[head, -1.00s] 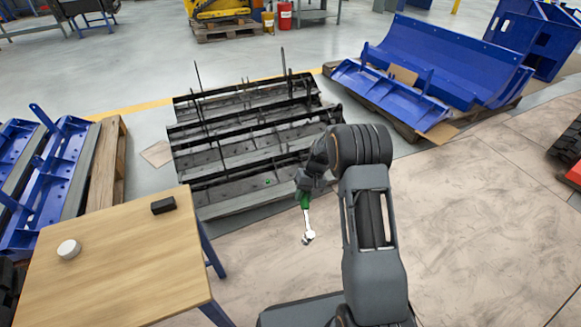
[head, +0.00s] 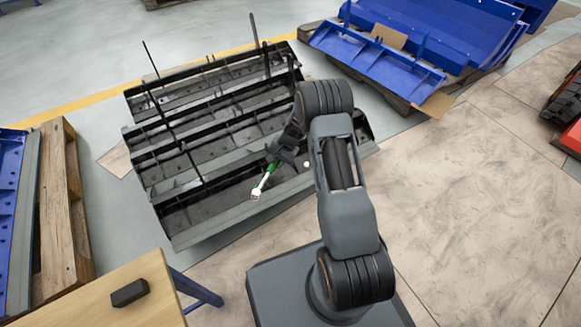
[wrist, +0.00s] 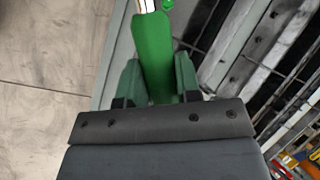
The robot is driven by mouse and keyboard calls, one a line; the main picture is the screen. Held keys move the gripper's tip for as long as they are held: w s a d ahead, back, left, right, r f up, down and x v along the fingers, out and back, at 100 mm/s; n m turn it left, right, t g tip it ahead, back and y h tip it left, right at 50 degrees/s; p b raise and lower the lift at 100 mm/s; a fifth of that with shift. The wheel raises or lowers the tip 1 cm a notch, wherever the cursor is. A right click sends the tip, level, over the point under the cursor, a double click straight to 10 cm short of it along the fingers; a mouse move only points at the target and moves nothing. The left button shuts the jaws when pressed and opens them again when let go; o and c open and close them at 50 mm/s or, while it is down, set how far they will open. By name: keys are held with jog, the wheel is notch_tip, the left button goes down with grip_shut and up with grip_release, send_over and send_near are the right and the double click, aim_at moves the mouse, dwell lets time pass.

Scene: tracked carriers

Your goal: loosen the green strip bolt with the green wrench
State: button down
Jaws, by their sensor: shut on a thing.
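My gripper (head: 283,155) is shut on the green handle of the wrench (head: 265,183). The wrench's silver shaft and head point down and left, over the front strip of the black ribbed carrier (head: 215,206). In the wrist view the green handle (wrist: 153,60) stands between my fingers, with the silver shaft at the top edge. A small green thing, likely the green strip bolt (wrist: 167,4), shows just right of the shaft. I cannot make out this bolt in the head view. Whether the wrench touches anything is not clear.
A small white dot (head: 306,164) shows on the carrier's front strip, right of my gripper. Thin rods rise from the carrier's back. A wooden table (head: 95,300) with a black block (head: 130,292) is at lower left. Blue parts (head: 380,55) lie on a pallet behind.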

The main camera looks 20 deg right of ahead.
jog(key=s+d+f+m+t+h, duration=0.1)
jog(key=d+f+m+t, duration=0.2)
jog(key=d+f+m, duration=0.3)
jog(key=f+m+b, duration=0.1)
jog(key=m, duration=0.1)
jog(key=shift+d+f+m+t, duration=0.15)
jog(key=shift+f+m+t, duration=0.15)
jog(key=shift+f, duration=0.1)
jog(key=shift+f+b, duration=0.2)
jog(key=shift+b, duration=0.6)
jog(key=f+b, duration=0.1)
jog(key=b, duration=0.1)
jog(key=w+f+b, duration=0.1)
jog(key=f, duration=0.1)
jog(key=shift+f+b, duration=0.3)
jog(key=shift+b, duration=0.05)
jog(key=shift+s+f+b, duration=0.25)
jog(key=shift+b, duration=0.1)
jog(key=s+a+f+m+t+h, duration=0.1)
jog(key=s+a+m+t, duration=0.1)
jog(key=s+m, duration=0.5)
jog(key=shift+s+a+f, duration=0.15)
jog(key=shift+a+f, duration=0.25)
